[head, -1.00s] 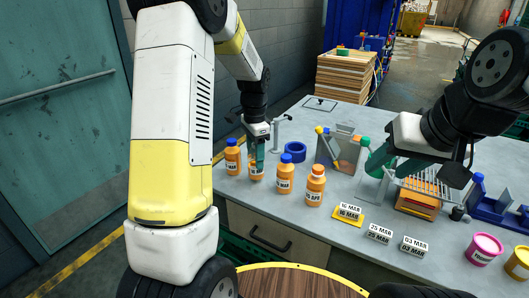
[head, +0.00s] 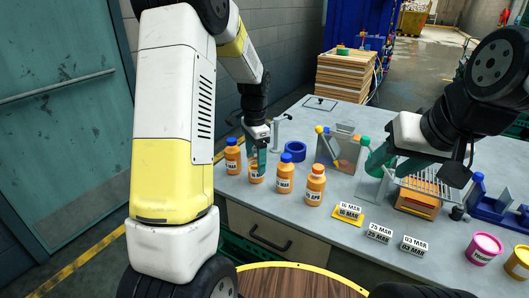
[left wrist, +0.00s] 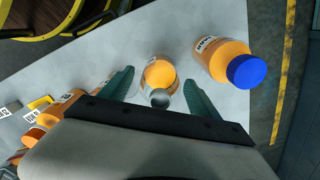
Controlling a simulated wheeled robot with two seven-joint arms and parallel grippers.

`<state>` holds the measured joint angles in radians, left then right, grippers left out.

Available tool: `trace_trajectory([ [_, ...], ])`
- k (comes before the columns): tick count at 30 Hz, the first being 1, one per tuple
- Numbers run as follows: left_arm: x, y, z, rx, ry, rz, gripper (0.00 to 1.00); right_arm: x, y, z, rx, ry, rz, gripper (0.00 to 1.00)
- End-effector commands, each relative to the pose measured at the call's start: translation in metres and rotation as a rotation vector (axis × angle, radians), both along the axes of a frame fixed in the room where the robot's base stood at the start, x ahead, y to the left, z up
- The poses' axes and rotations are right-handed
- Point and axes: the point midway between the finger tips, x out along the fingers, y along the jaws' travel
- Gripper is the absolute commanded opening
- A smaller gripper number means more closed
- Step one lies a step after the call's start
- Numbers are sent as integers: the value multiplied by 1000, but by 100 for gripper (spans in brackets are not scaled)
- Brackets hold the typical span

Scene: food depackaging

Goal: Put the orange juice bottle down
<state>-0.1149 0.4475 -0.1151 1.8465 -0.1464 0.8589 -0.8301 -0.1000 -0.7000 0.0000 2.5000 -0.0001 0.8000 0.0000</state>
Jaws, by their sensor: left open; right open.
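Several orange juice bottles stand upright in a row on the grey table. My left gripper (head: 257,160) is open around one bottle (head: 256,174), the second from the left, which stands on the table. In the left wrist view that bottle (left wrist: 159,75), with a greyish cap, is between the open green fingers, with gaps on both sides. A blue-capped bottle (head: 232,157) stands just left of it; it also shows in the left wrist view (left wrist: 226,58). Another blue-capped bottle (head: 285,176) and an orange-capped one (head: 315,187) stand to the right. My right gripper (head: 376,160) is open at the right.
A blue tape roll (head: 295,150) lies behind the bottles. Date cards (head: 348,213) stand at the front edge. A wire rack (head: 430,188) and a pink tub (head: 484,247) are at the right. The grey table (head: 245,192) is bare in front of the bottles.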

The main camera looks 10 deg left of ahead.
Motion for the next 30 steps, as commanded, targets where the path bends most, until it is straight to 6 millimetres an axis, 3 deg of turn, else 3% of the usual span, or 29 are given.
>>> trace_trajectory([
  [12,1,0,84,0,-5,0,72,0,0,0,0,0,0,46],
  [22,-4,0,122,-6,-13,16,72,0,0,0,0,0,0,46],
  [26,-28,-1,145,-37,-68,102,72,0,0,0,0,0,0,46],
  [30,-78,-4,175,-104,-165,273,72,0,0,0,0,0,0,46],
])
